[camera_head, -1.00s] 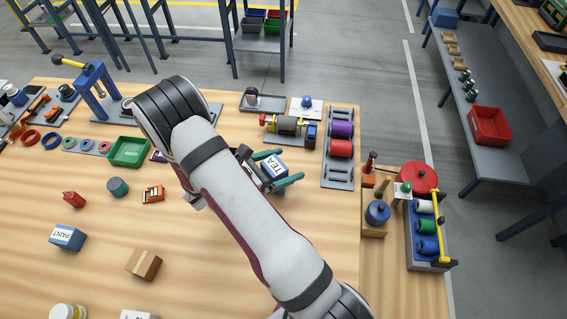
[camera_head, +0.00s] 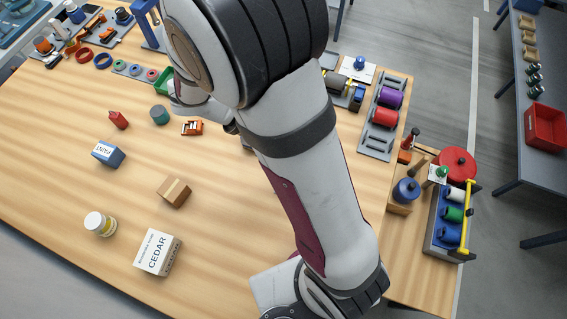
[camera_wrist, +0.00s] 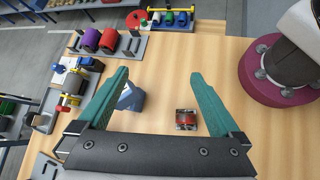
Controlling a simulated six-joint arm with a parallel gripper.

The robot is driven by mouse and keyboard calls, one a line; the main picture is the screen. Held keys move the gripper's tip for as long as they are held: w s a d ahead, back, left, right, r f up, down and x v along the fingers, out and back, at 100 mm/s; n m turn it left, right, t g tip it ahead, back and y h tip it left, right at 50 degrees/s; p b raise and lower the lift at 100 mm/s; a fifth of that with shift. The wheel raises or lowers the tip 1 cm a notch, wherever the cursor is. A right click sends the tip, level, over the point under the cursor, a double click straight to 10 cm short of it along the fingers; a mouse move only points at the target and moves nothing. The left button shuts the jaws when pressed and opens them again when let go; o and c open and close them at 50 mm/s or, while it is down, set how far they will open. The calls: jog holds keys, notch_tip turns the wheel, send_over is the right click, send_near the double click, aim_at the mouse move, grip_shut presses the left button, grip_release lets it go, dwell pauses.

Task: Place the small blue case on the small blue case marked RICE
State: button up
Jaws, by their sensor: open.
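A small blue case with a white label reading PAINT (camera_head: 108,153) stands on the left part of the table in the head view. Another small blue case (camera_wrist: 131,98) shows in the wrist view, partly hidden by the left finger; its lettering cannot be read. No label reading RICE is visible in any view. My gripper (camera_wrist: 159,73) is open and empty, its teal fingers spread above the table. The blue case lies beyond it on the tabletop, near the left finger. In the head view my arm hides the gripper and that case.
A small red-topped dark object (camera_wrist: 186,119) lies under the gap between my fingers. A white CEDAR box (camera_head: 158,252), a brown box (camera_head: 174,192) and a jar (camera_head: 100,224) stand on the table. A spool rack (camera_head: 384,118) and a caddy (camera_head: 450,222) line the right side.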

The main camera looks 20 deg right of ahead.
jog(key=s+a+r+m+t+y, duration=0.3)
jog(key=s+a+r+m+y, duration=0.3)
jog(key=s+a+m+y, duration=0.4)
jog(key=s+m+y, duration=0.1)
jog(key=m, duration=0.4)
jog(key=shift+s, duration=0.4)
